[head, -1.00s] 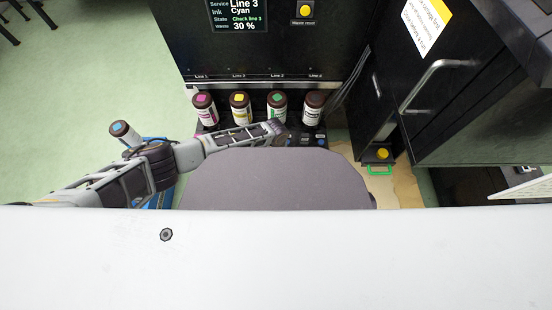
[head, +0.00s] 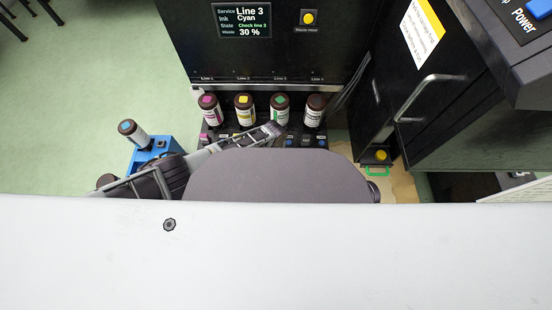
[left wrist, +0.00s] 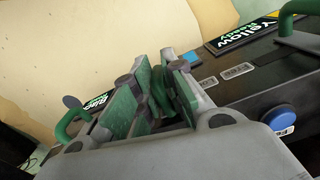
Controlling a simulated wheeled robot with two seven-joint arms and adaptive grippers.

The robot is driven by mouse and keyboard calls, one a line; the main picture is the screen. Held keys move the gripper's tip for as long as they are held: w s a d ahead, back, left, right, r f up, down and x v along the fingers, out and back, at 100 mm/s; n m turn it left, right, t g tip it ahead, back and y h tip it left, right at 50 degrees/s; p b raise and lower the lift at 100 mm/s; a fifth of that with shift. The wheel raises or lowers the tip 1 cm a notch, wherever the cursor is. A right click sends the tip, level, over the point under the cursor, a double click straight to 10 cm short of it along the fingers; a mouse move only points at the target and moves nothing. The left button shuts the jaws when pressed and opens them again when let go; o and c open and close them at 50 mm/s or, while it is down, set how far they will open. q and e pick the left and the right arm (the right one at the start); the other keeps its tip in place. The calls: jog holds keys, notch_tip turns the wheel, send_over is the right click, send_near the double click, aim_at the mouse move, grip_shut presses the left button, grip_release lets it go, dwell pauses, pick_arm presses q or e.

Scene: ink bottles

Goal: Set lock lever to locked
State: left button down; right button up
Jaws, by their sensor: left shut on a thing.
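My left gripper (head: 274,128) reaches in from the left to the panel below the bottle row. In the left wrist view its green-padded fingers (left wrist: 160,85) are shut on a narrow green and dark piece, which looks like the lock lever (left wrist: 178,92); the fingers hide most of it. I cannot read the lever's position. Similar green handles stand to the left (left wrist: 70,125) and right (left wrist: 292,18), beside Ready labels. The display (head: 243,20) reads Line 3, Cyan, Check line 3, Waste 30 %. My right gripper is not in view.
A dark cabinet with a handle (head: 425,95) is at right.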

pick_arm(q)
jog(key=shift+w+a+r, duration=0.1)
jog(key=shift+w+r, duration=0.1)
jog(key=shift+w, duration=0.2)
jog(key=c, duration=1.5)
grip_release()
jog(key=shift+c, duration=0.2)
jog(key=shift+o, duration=0.2)
jog(key=shift+s, duration=0.1)
jog(key=shift+r, duration=0.15)
jog(key=shift+s+r, duration=0.2)
jog(key=shift+r, duration=1.35)
notch_tip(320, 180, up, 8)
jog(key=shift+r, duration=0.1)
jog(key=shift+r, duration=0.15)
